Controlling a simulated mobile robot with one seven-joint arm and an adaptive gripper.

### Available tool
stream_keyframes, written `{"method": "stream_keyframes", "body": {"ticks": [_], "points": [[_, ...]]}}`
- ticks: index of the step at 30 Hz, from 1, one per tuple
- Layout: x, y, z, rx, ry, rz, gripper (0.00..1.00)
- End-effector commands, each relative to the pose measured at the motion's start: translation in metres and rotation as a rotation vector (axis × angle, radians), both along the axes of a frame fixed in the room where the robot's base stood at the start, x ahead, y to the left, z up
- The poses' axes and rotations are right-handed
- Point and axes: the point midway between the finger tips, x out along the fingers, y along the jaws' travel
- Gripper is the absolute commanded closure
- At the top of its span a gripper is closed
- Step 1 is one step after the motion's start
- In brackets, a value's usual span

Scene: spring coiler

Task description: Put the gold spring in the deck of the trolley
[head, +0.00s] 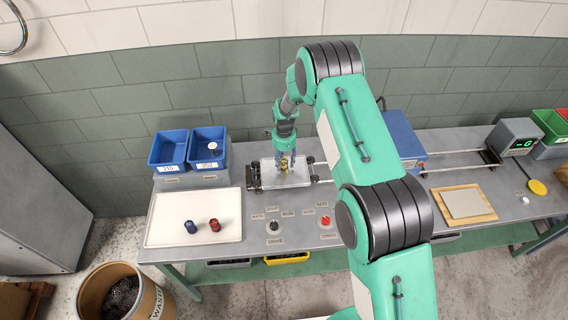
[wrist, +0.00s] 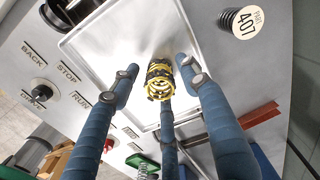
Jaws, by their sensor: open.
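The gold spring (head: 284,162) stands on the flat silver deck of the trolley (head: 298,177), near its middle. In the wrist view the spring (wrist: 160,82) looks yellow with dark bands and is seen end-on over the bare metal deck (wrist: 120,60). My gripper (head: 285,157) points down right over it. In the wrist view my gripper (wrist: 160,75) has its blue fingers spread around the spring, with a gap visible on each side. Whether the lower middle finger touches the spring is hard to tell.
Labelled knobs and buttons (head: 273,225) line the bench in front of the trolley. A white mat (head: 170,222) with a blue and a red piece lies at left, below two blue bins (head: 168,148). Rails (head: 455,168) run right. A waste barrel (head: 140,297) stands on the floor.

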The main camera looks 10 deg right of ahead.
Motion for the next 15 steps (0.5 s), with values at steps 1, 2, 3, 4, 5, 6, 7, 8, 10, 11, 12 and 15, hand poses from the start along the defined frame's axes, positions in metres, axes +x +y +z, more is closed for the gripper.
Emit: {"method": "stream_keyframes", "body": {"ticks": [1,2,3,4,5,6,7,8,10,11,12,15], "points": [[0.000,0.000,0.005,0.000,-0.001,0.000,0.54],[0.000,0.000,0.007,0.000,-0.001,0.000,0.54],[0.001,0.000,0.012,0.000,-0.002,0.000,0.54],[0.001,0.000,0.016,0.000,-0.002,0.000,0.54],[0.001,0.000,0.020,0.000,-0.002,0.000,0.54],[0.001,0.000,0.026,0.000,-0.002,0.000,0.54],[0.001,0.000,0.030,0.000,-0.002,0.000,0.54],[0.001,0.000,0.035,0.001,-0.003,0.000,0.54],[0.001,0.000,0.047,0.001,-0.003,0.000,0.54],[0.001,0.000,0.052,0.000,-0.002,0.000,0.54],[0.001,0.000,0.059,0.001,-0.003,0.000,0.54],[0.001,0.000,0.075,0.000,-0.002,0.000,0.54]]}}
